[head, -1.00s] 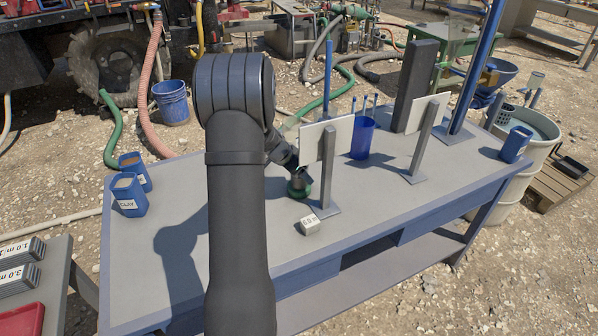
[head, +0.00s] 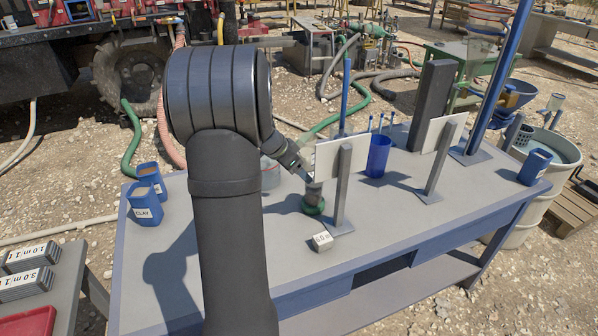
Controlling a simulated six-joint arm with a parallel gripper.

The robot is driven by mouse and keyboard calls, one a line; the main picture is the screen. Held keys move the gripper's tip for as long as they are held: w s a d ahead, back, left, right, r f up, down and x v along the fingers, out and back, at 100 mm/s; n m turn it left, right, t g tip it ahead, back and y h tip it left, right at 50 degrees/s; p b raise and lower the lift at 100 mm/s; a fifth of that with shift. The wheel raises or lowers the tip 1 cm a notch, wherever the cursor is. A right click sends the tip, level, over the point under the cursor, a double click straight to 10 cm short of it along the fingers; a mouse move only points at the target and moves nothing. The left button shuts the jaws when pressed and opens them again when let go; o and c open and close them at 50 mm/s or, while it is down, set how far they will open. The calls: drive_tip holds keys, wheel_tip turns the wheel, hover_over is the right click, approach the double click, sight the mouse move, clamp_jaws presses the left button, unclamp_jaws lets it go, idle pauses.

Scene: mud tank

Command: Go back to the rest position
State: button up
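My arm reaches over the grey-topped blue bench (head: 400,228), and its dark wrist bends down toward the bench's middle. My gripper (head: 305,173) is small and partly hidden beside the left white board (head: 334,158). I cannot make out its fingers or whether they are open or shut. A small vessel with a green base (head: 313,204) stands on the bench just below the gripper. I cannot tell whether the two touch.
Two white boards on grey posts, the right one (head: 442,132) farther off, stand near a blue cup (head: 378,156). A small labelled block (head: 322,241) lies in front. Blue CLAY container (head: 144,204) stands left. The bench's front right is clear.

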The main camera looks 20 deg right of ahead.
sight(314, 185)
drive_tip(key=x, duration=1.1)
drive_tip(key=shift+d+f, duration=0.2)
drive_tip(key=shift+f, duration=0.1)
drive_tip(key=shift+w+d+r, duration=0.1)
drive_tip(key=shift+d+r, duration=0.05)
drive_tip(key=shift+r, duration=1.55)
